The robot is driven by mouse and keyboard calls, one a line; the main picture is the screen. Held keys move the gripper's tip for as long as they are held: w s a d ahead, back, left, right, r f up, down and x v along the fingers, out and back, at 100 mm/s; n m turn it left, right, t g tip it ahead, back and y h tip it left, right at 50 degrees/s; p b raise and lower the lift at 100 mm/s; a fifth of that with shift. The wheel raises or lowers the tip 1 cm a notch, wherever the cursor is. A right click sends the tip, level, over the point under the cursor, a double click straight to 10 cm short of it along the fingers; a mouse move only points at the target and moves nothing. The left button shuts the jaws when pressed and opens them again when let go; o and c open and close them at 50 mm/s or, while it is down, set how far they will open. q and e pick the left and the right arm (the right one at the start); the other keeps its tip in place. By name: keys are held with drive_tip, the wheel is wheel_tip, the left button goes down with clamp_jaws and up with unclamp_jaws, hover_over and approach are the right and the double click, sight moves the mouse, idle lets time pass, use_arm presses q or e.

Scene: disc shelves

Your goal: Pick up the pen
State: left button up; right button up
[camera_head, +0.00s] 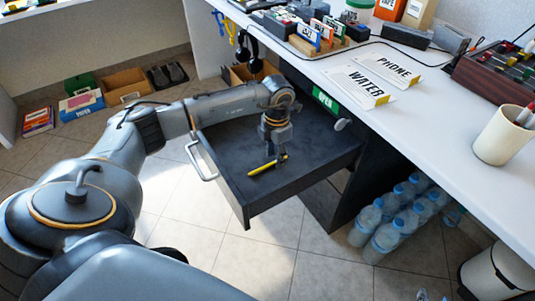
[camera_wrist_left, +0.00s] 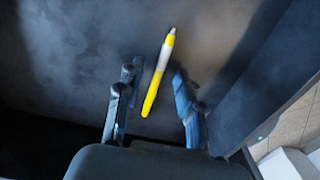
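A yellow pen (camera_head: 262,167) lies in the open dark drawer (camera_head: 215,150) in the head view. In the left wrist view the pen (camera_wrist_left: 158,75) has a yellow body and a whitish upper part, and lies slanted on the dark drawer floor. My left gripper (camera_head: 281,158) reaches down into the drawer at the pen's right end. In the left wrist view its two fingers (camera_wrist_left: 152,100) are spread apart, with the pen's lower part between them and gaps on both sides. My right gripper is not in view.
The drawer's front with a silver handle (camera_head: 203,160) faces left. The white counter (camera_head: 420,115) above carries signs, a pen cup (camera_head: 500,138) and boxes. Water bottles (camera_head: 395,220) stand on the floor below right. Boxes (camera_head: 125,85) sit on the floor at the back left.

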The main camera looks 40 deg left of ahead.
use_arm(q)
drive_tip(key=shift+f, duration=0.5)
clamp_jaws()
drive_tip(key=shift+r, duration=0.1)
